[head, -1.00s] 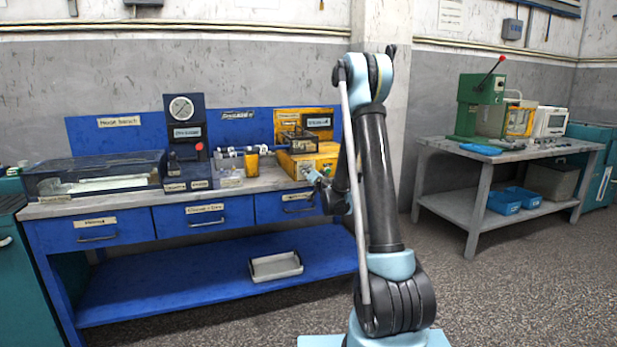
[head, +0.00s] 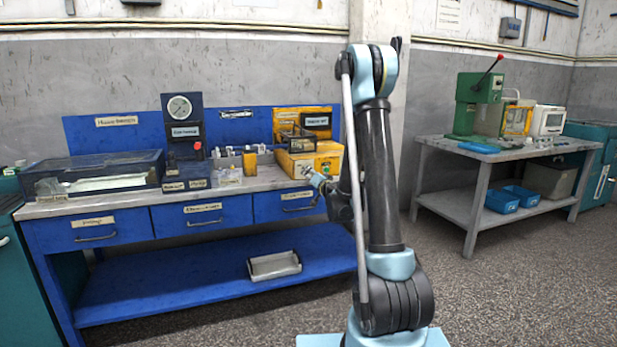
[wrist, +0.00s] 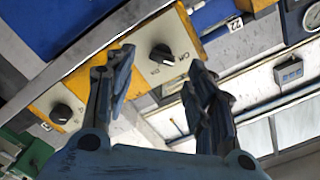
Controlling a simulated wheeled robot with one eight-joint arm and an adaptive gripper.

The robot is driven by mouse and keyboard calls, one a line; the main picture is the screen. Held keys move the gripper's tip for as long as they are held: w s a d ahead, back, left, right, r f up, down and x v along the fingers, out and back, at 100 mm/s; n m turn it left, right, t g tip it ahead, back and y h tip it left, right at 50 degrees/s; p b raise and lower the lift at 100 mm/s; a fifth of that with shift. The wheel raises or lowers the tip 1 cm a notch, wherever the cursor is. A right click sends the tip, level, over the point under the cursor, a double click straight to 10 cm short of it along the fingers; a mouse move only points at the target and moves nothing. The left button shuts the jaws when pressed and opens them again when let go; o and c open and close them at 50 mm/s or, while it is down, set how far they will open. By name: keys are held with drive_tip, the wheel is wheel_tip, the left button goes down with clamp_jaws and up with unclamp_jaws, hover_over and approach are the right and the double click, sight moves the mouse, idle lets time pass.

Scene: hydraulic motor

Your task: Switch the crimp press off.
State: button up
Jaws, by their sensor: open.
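A yellow machine (head: 325,158) stands at the right end of the blue bench; I take it for the crimp press, though its labels are unreadable in the head view. In the wrist view a yellow panel (wrist: 140,35) carries a black rotary knob (wrist: 161,54) on a pale plate. In the head view my gripper (head: 314,179) is small, in front of the yellow machine.
The blue bench (head: 200,275) also bears a clear-lidded case (head: 110,172), a gauge stand (head: 184,135) and small fittings. A grey tray (head: 274,265) lies on its lower shelf. A grey table (head: 425,205) with a green press (head: 478,100) stands to the right, with open floor between.

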drive_tip(key=v, duration=0.6)
drive_tip(key=shift+s, duration=0.1)
